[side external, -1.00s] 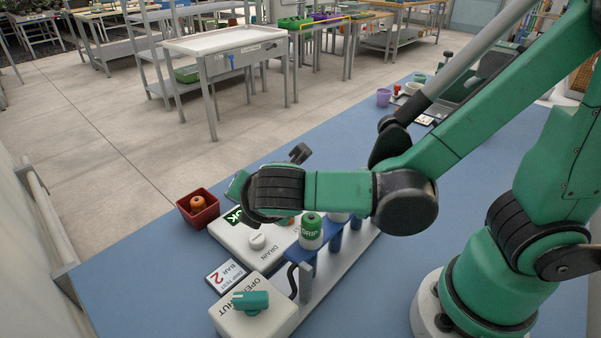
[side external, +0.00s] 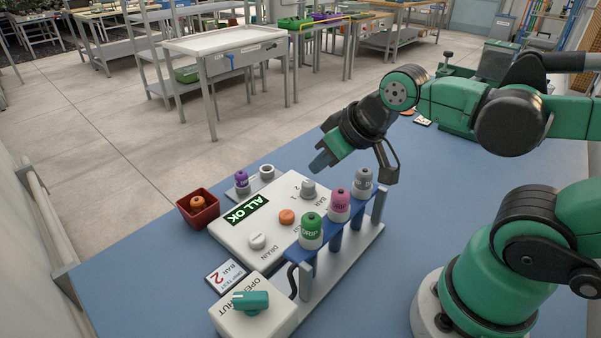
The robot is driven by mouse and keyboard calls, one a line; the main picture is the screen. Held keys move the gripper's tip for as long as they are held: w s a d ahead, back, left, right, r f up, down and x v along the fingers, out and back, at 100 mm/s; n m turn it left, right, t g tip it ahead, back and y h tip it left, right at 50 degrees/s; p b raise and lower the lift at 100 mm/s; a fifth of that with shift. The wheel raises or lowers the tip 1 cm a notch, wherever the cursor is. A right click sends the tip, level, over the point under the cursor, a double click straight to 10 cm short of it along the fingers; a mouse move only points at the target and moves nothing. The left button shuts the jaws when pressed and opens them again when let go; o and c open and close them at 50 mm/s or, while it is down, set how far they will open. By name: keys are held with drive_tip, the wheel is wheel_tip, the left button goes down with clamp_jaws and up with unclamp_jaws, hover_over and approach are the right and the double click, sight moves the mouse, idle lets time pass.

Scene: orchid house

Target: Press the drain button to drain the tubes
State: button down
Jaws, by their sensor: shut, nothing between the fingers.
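The white drain button (side external: 257,241) sits on the white test panel (side external: 228,232), beside the word DRAIN. The panel's green display reads ALL OK (side external: 248,209). The tubes stand upright in a blue rack (side external: 325,222) along the panel's right side: a green-topped one (side external: 312,231), a pink-topped one (side external: 340,205) and a grey-topped one (side external: 363,182). My gripper (side external: 319,164) is shut and empty. It is raised over the far end of the panel, behind the grey knob, well away from the drain button.
An orange button (side external: 287,216) and a grey BAR knob (side external: 308,191) share the panel. A valve box with a teal handle (side external: 250,301) and a BAR 2 card (side external: 225,277) lie nearer. A red pot (side external: 198,211) and a purple-capped piece (side external: 242,182) stand left.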

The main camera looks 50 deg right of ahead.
wheel_tip(320, 180, up, 4)
drive_tip(key=n+g, duration=0.7)
drive_tip(key=n, duration=1.1)
hover_over(257, 238)
drive_tip(key=shift+s+a+r, duration=0.1)
drive_tip(key=shift+s, duration=0.15)
drive_tip(key=f, duration=1.4)
drive_tip(key=shift+w, duration=0.2)
